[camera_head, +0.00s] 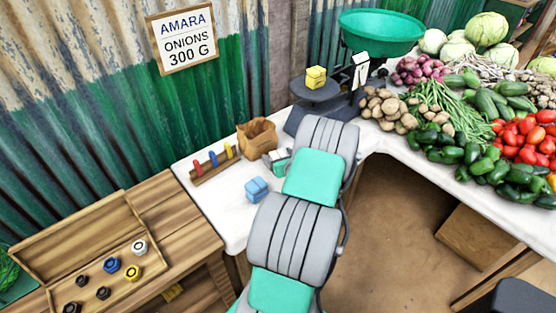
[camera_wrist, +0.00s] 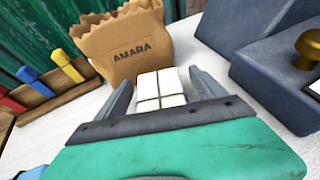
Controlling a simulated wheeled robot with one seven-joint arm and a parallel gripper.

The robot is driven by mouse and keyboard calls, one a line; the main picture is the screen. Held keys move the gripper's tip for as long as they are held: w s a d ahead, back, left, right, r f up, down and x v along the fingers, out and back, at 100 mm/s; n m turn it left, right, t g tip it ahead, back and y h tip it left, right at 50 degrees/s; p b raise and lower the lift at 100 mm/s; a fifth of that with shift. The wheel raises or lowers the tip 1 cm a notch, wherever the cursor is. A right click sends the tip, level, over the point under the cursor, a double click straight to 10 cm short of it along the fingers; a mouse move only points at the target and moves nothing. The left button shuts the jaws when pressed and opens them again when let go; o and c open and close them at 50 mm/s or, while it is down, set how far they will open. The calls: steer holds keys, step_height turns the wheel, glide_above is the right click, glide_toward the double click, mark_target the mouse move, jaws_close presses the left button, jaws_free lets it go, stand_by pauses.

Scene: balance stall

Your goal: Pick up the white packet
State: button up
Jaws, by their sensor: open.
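The white packet (camera_wrist: 171,82), crossed by dark bands, stands on the white counter in the wrist view. My gripper (camera_wrist: 160,84) is open, with one finger on each side of the packet. A small gap seems to show beside the fingers; I cannot tell whether either touches it. The packet's lower part is hidden by my gripper's palm.
A brown paper bag (camera_wrist: 128,50) marked AMARA stands just behind the packet. A dark scale (camera_head: 318,98) bearing a yellow packet (camera_head: 315,77) is close on the right. A rack of coloured pegs (camera_head: 215,164) and a blue packet (camera_head: 256,189) are to the left.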

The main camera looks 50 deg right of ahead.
steer(key=shift+x, duration=1.05)
steer(key=shift+a, duration=0.1)
steer(key=c, duration=1.7)
steer(key=shift+r, duration=0.1)
